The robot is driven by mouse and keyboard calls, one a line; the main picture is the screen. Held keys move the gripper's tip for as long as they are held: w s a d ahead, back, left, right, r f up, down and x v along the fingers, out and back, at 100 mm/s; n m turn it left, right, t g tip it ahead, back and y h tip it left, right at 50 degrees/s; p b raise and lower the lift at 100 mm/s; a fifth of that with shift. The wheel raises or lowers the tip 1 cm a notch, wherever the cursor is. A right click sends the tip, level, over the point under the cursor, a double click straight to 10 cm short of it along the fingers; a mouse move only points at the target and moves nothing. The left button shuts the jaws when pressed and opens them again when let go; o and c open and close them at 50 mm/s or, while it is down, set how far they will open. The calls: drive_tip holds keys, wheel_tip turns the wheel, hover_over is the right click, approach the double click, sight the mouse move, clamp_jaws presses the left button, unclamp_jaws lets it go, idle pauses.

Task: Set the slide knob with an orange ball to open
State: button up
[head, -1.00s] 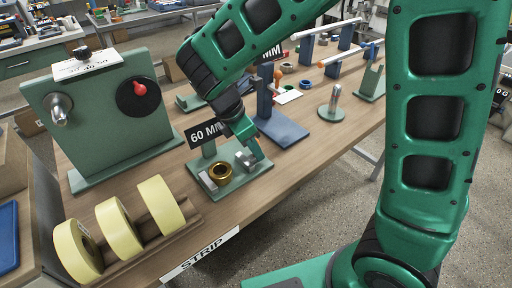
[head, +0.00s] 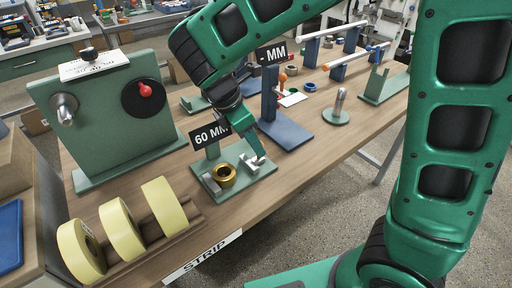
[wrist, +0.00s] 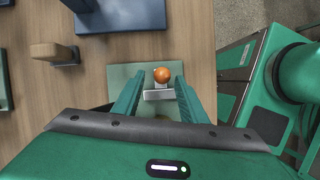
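In the wrist view, a small orange ball (wrist: 162,74) sits at a light grey block (wrist: 158,95) above a green plate (wrist: 120,76). My open gripper (wrist: 161,82) has one finger on each side of the ball, with gaps visible. In the head view, my gripper (head: 251,155) points down over the green base plate (head: 255,181) by the "60 MM" sign (head: 209,133). The ball is not distinguishable there; my gripper likely covers it. I cannot tell whether the fingers touch the block.
A brass ring (head: 224,174) stands on the plate left of my gripper. A blue stand (head: 284,133) is behind it to the right. Yellow tape rolls (head: 122,230) lie at front left, and a green panel with a red knob (head: 145,89) stands behind them.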

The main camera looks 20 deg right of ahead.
sight(245, 160)
drive_tip(key=v, duration=0.6)
drive_tip(key=shift+r, duration=0.35)
drive_tip(key=shift+a, duration=0.1)
drive_tip(key=s+d+m+g+y, duration=0.1)
drive_tip(key=s+d+m, duration=0.1)
drive_tip(key=d+m, duration=0.6)
drive_tip(key=s+d+m, duration=0.2)
drive_tip(key=d+m, duration=0.1)
drive_tip(key=d, duration=0.9)
drive_tip(key=s+d+f+m+y, duration=0.1)
drive_tip(key=s+d+m, duration=0.4)
drive_tip(key=s+m, duration=0.2)
drive_tip(key=s+d+f+m+y, duration=0.2)
drive_tip(key=s+d+m, duration=0.3)
drive_tip(key=s+m, duration=0.3)
drive_tip(key=shift+s+f+m+y, duration=0.15)
drive_tip(key=shift+s+m+y, duration=0.15)
drive_tip(key=shift+s, duration=0.7)
drive_tip(key=shift+w, duration=0.1)
